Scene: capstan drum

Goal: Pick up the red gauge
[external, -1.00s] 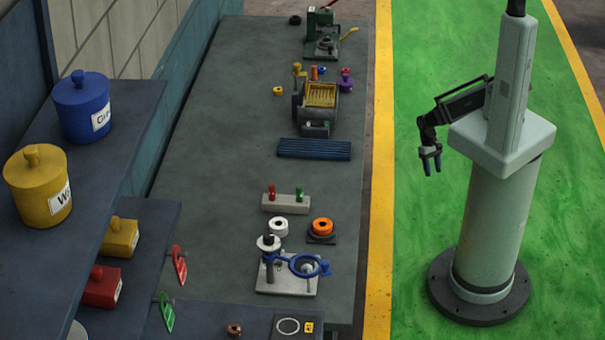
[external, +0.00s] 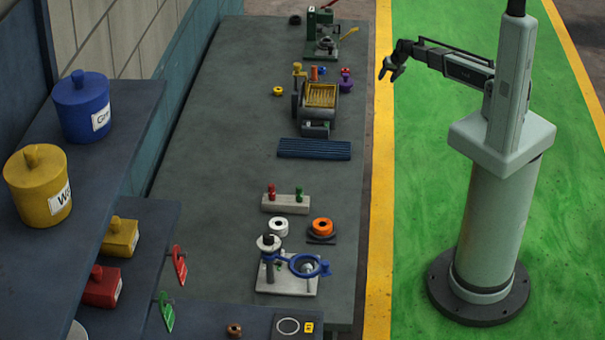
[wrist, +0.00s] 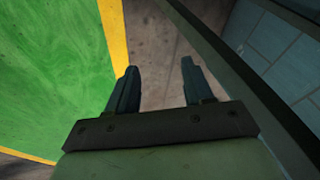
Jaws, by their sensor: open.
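Two red items could be the red gauge. One is a small red knobbed peg (external: 271,191) upright in a pale block (external: 285,204), beside a green peg (external: 299,194). The other is a flat red tag-like piece (external: 179,265) on the left shelf side, with a similar green one (external: 167,311) nearer the camera. I cannot tell which is the gauge. My gripper (external: 387,73) is open and empty, raised to the right of the bench and far from both. In the wrist view its two fingers (wrist: 158,66) are apart, with nothing between them; no red item shows there.
The bench (external: 215,165) carries a blue ribbed mat (external: 314,149), a yellow-topped machine (external: 319,100), a green press (external: 324,40), white (external: 278,226) and orange (external: 322,227) rings and a blue-ringed stand (external: 288,270). Jars stand on the left shelf. The bench's left-middle is clear.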

